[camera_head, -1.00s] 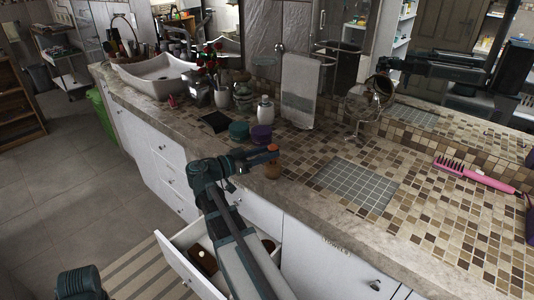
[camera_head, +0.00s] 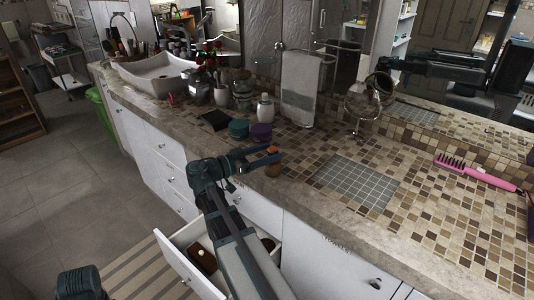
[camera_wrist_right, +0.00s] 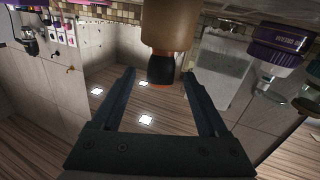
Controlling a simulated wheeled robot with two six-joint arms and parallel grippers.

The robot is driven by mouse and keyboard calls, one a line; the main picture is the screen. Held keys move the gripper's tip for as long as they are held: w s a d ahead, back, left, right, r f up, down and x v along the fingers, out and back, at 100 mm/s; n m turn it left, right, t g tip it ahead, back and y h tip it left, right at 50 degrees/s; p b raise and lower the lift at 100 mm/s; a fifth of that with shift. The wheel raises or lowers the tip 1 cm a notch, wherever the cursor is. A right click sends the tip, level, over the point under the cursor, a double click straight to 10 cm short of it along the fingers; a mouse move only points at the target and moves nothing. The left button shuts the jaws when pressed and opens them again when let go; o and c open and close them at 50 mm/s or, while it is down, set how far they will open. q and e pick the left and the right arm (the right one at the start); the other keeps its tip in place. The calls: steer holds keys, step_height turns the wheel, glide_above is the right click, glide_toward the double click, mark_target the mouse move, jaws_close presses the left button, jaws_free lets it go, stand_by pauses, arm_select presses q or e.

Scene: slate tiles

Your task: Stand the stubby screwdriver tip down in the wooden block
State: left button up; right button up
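The wooden block (camera_head: 273,171) is a small brown piece standing on the counter near its front edge. It hangs from the top of the right wrist view (camera_wrist_right: 168,22), which is upside down. The stubby screwdriver (camera_wrist_right: 162,71), with a black and orange handle, stands upright in the block; its tip is hidden. Its orange end also shows in the head view (camera_head: 272,150). My right gripper (camera_wrist_right: 160,72) is open, with its two fingers apart on either side of the handle end; no finger visibly touches it.
A teal jar (camera_head: 238,129), a purple jar (camera_head: 261,133) and a white bottle (camera_head: 265,108) stand behind the block. A grey tile mat (camera_head: 357,184) lies to its right, and a pink brush (camera_head: 474,172) farther right. An open drawer (camera_head: 190,262) is below the counter.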

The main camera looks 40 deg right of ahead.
steer(key=v, duration=1.3)
steer(key=shift+a, duration=0.35)
stand_by(0.4)
steer(key=s+a+f+n+t+y, duration=0.35)
steer(key=a+f+n+y, duration=0.55)
steer(key=a+f+n, duration=0.6)
steer(key=s+a+f+n+y, duration=0.3)
steer(key=a+n, duration=0.1)
steer(key=a, duration=0.5)
steer(key=s+a+f+n+y, duration=0.3)
steer(key=a+f+n+y, duration=0.15)
steer(key=a, duration=0.45)
step_height(320, 180, up, 14)
steer(key=p, duration=1.2)
steer(key=shift+a+f+t+p, duration=0.2)
steer(key=shift+t+p, duration=0.2)
steer(key=shift+t, duration=0.05)
steer(key=shift+d+n+h, duration=0.1)
steer(key=shift+n+h, duration=0.15)
